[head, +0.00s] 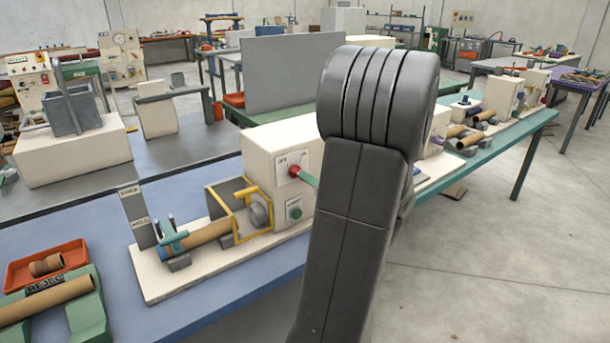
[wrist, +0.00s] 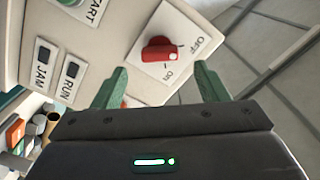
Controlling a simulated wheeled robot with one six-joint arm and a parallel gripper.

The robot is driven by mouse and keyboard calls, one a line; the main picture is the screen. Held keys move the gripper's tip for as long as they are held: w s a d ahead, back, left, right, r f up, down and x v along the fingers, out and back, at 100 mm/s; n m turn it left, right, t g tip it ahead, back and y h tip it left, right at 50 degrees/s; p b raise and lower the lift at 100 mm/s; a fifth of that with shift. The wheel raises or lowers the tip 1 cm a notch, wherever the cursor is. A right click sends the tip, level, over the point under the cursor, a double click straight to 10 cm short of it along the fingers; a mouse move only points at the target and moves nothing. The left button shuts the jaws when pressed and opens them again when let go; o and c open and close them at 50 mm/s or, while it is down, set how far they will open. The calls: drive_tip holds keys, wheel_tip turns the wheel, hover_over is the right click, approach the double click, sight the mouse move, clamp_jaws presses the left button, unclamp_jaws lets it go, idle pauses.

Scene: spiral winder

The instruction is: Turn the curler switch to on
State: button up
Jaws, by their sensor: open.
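The curler switch is a red knob (wrist: 158,51) on a white plate on the cream machine box. Its white dot is at the right end, more on the side of the OFF label (wrist: 196,45) than of the ON label (wrist: 169,75). My gripper (wrist: 160,68) has its two green fingers apart, one to each side below the knob in the wrist view, with nothing between them. In the head view the red knob (head: 295,171) shows on the box front, with a green finger of my gripper (head: 308,179) close by. My arm hides the rest of the gripper.
Below the knob on the box is a green button (head: 295,209). The wrist view shows START (wrist: 75,8), RUN (wrist: 70,75) and JAM (wrist: 43,60) labels beside the knob. A yellow guard (head: 232,222) and a brown tube (head: 208,233) lie left of the box. Open floor is at the right.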

drive_tip(key=shift+p+x, duration=0.35)
drive_tip(key=shift+x, duration=2)
drive_tip(key=c, duration=1)
